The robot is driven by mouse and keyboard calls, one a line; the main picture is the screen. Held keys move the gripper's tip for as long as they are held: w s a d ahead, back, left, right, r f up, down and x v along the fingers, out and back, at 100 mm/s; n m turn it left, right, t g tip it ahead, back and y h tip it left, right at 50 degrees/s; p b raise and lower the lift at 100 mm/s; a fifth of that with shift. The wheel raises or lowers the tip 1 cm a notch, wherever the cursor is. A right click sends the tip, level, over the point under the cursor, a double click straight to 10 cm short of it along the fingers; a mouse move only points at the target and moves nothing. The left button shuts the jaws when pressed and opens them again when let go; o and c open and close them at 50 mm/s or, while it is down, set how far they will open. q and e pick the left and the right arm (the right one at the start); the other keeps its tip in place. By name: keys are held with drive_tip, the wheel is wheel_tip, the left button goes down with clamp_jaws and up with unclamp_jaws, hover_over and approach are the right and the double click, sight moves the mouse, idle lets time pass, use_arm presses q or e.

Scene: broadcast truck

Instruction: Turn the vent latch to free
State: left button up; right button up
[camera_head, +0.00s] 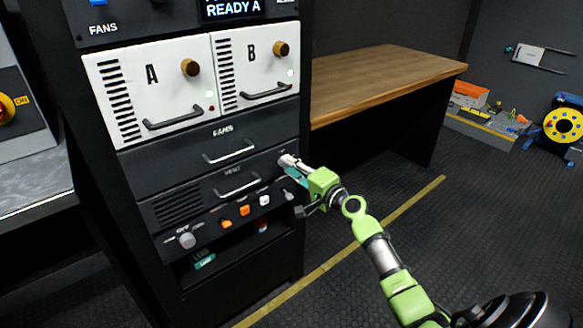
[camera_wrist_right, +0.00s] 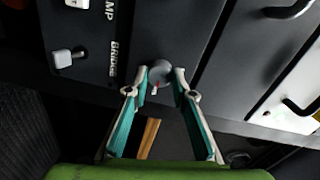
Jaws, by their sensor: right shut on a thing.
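The vent panel (camera_head: 180,207) is a dark panel with slats, a silver handle and a faint label, low on the rack. At its right end my right gripper (camera_head: 290,163) reaches in from the right and covers the latch there. What the latch is set to cannot be read. My left gripper is not in view.
Below the vent panel is a switch row with orange switches (camera_head: 244,210), a white one (camera_head: 264,200) and a grey OFF knob (camera_head: 187,240). A wooden desk (camera_head: 385,80) stands right of the rack.

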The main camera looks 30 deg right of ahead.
drive_tip(key=o, duration=1.1)
drive_tip(key=s+d, duration=0.1)
drive_tip(key=s, duration=1.1)
drive_tip(key=shift+r, duration=0.25)
